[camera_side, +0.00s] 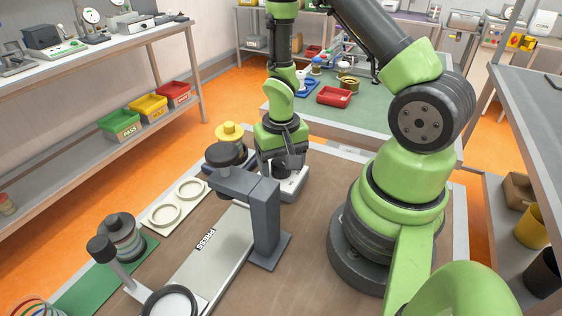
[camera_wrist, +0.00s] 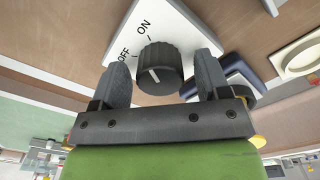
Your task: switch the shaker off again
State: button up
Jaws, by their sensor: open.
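A white switch box (camera_wrist: 187,30) carries a black ribbed knob (camera_wrist: 158,66) with ON and OFF printed beside it. The white line on the knob slants up and left toward the labels; I cannot tell which mark it meets. My gripper (camera_wrist: 162,70) is open, with one finger on each side of the knob; contact is not clear. In the side view my gripper (camera_side: 284,168) points down over the white box (camera_side: 294,186), and the knob is hidden there.
A grey press stand (camera_side: 264,215) rises close in front of my gripper, with a dark round head (camera_side: 226,154) at its left. A pale plate with two rings (camera_side: 176,203) lies left. A green mat (camera_side: 95,290) lies front left. Brown bench shows between them.

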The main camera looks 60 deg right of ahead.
jog(key=c, duration=0.9)
jog(key=n, duration=0.5)
jog(key=shift+n, duration=0.4)
jog(key=n, duration=0.5)
jog(key=shift+n, duration=0.4)
jog(key=shift+w+n, duration=0.1)
jog(key=shift+n, duration=0.2)
jog(key=o, duration=0.9)
